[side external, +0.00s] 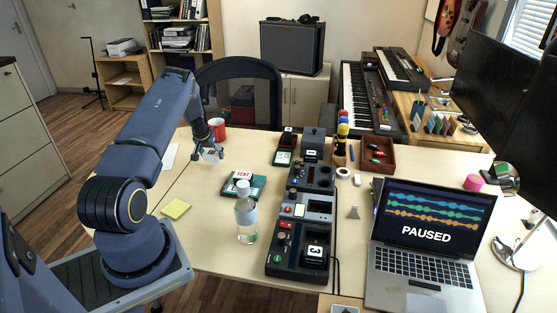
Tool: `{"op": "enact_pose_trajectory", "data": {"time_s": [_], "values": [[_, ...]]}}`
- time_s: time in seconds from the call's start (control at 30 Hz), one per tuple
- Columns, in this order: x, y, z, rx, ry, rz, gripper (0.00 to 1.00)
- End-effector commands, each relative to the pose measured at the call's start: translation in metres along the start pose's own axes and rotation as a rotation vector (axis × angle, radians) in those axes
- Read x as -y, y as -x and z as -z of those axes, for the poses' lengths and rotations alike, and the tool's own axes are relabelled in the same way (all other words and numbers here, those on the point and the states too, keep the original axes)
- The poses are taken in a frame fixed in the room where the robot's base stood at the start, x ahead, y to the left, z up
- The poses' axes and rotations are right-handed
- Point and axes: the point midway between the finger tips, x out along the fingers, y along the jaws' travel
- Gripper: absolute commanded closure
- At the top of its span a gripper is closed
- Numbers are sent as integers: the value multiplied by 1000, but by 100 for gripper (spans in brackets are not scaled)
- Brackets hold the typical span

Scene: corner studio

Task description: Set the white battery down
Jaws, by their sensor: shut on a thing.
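The white battery (210,157) is small in the side external view and hangs at the end of my gripper (213,151). My gripper is shut on it and holds it above the left part of the table (200,195), in front of the red mug (217,128). The fingers hide part of the battery. The gap between the battery and the table top is hard to judge.
A dark row of charger-like units (282,262) runs down the middle; a black block marked 3 (315,251) sits at its near end. A clear bottle (246,221) stands beside a teal tray marked SENT (257,193). A laptop (425,235) stands right. Table around the yellow notes (176,208) is clear.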

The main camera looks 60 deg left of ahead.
Motion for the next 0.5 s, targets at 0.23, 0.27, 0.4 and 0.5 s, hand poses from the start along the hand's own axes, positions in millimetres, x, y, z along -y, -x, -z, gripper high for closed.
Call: {"op": "enact_pose_trajectory", "data": {"time_s": [0.23, 0.27, 0.4, 0.5], "values": [[0, -30, -10, 0, -1, -1, 77], [0, -31, -10, 0, -1, -1, 77], [0, -32, -10, -1, -1, -1, 77], [0, -32, -10, -1, -1, 0, 77]]}}
